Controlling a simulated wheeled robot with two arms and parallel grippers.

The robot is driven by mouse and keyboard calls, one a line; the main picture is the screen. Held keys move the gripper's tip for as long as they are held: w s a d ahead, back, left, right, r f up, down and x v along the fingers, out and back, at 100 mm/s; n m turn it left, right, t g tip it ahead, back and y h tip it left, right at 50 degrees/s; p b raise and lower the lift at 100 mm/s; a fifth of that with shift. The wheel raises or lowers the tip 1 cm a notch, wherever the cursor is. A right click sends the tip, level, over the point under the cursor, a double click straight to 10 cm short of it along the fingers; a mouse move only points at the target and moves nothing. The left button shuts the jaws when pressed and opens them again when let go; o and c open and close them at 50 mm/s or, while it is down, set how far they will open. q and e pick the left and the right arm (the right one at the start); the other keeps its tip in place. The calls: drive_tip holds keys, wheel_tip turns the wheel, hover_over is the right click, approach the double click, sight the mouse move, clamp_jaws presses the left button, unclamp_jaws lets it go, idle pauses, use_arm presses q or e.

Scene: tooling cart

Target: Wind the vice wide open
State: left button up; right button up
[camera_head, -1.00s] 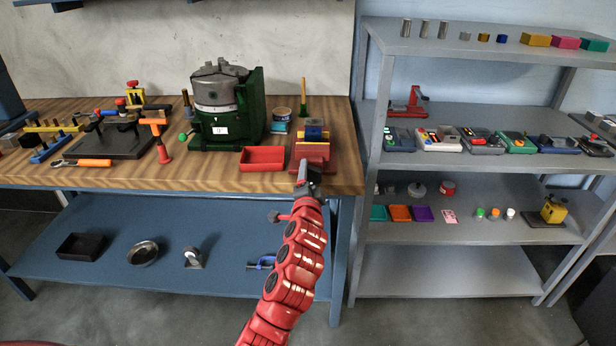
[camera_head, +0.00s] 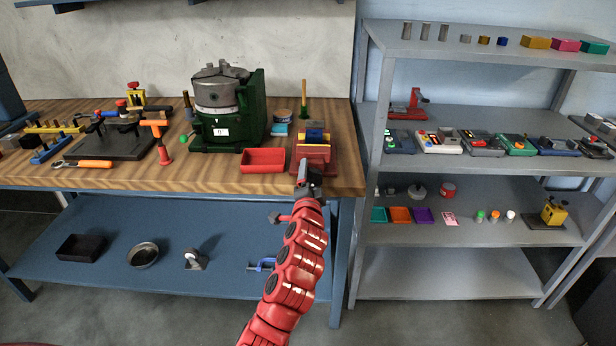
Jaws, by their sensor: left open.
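A small red vice (camera_head: 313,154) stands at the right front of the wooden bench. A blue block with yellow parts (camera_head: 315,136) shows at its top; the jaw gap is too small to read. My left gripper (camera_head: 306,176) is at the vice's front, by the bench edge, on a red arm rising from below. It is open, but its fingers are small and seen from behind. The vice's handle is hidden behind the gripper, so I cannot tell whether they touch. My right gripper is not in view.
A red tray (camera_head: 263,160) lies just left of the vice. A green machine with a grey chuck (camera_head: 222,106) stands behind it. A grey shelf unit (camera_head: 374,180) stands close on the right. Bare bench top lies right of the vice.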

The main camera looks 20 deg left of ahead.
sight(311, 180)
use_arm(q)
drive_tip(key=shift+d, duration=0.3)
drive_tip(key=shift+s+d+f, duration=0.15)
drive_tip(key=shift+s+f, duration=0.1)
drive_tip(key=shift+s, duration=0.1)
drive_tip(key=shift+s+d, duration=0.1)
drive_tip(key=shift+s, duration=0.2)
drive_tip(key=shift+v, duration=2.25)
drive_tip(key=p+v, duration=0.3)
drive_tip(key=v, duration=1)
drive_tip(key=shift+s+r+p, duration=0.3)
drive_tip(key=shift+s, duration=0.15)
